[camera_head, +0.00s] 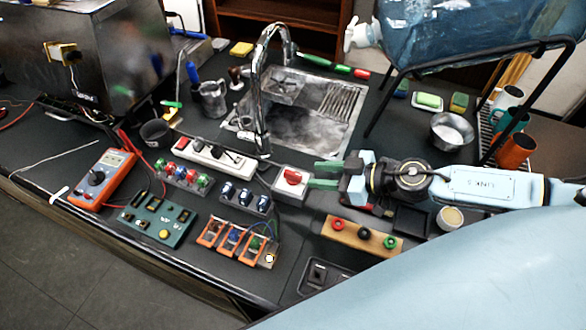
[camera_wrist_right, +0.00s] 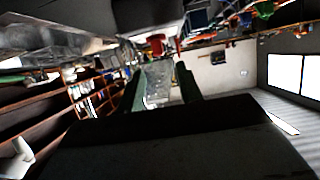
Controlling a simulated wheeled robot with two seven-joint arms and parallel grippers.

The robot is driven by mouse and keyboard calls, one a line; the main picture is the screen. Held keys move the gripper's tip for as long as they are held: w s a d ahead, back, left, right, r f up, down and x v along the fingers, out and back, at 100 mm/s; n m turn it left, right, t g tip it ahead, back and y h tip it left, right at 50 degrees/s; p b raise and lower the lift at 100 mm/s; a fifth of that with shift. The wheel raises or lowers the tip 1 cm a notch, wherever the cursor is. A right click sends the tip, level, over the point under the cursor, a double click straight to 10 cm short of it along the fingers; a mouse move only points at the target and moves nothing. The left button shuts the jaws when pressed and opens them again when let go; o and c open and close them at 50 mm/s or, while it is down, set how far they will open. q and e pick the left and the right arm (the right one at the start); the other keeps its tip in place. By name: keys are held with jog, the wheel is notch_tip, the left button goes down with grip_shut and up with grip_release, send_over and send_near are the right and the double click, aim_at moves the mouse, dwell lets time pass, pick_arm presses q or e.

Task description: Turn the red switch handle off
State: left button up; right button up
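The red switch handle (camera_head: 292,177) sits on top of a small light-grey switch box (camera_head: 289,196) in the middle of the counter. My right gripper (camera_head: 313,175) comes in from the right, with its two green fingers apart. The fingertips are just right of the handle, and a small gap seems to separate them from it. In the right wrist view the open fingers (camera_wrist_right: 159,68) show with a pale, blurred block between them and a small red shape beyond; I cannot tell surely whether these are the box and handle. My left gripper is out of view.
A white power strip (camera_head: 213,155) and small switch blocks lie left of the box. The sink tap (camera_head: 257,95) stands behind it. A wooden button board (camera_head: 361,238) lies in front of my right gripper. A metal rack with a blue water bottle (camera_head: 470,35) stands behind right.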

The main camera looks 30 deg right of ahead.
aim_at(293, 173)
jog(key=p+x, duration=0.1)
jog(key=x, duration=0.7)
jog(key=shift+d+f, duration=0.1)
jog(key=shift+c, duration=0.2)
grip_shut()
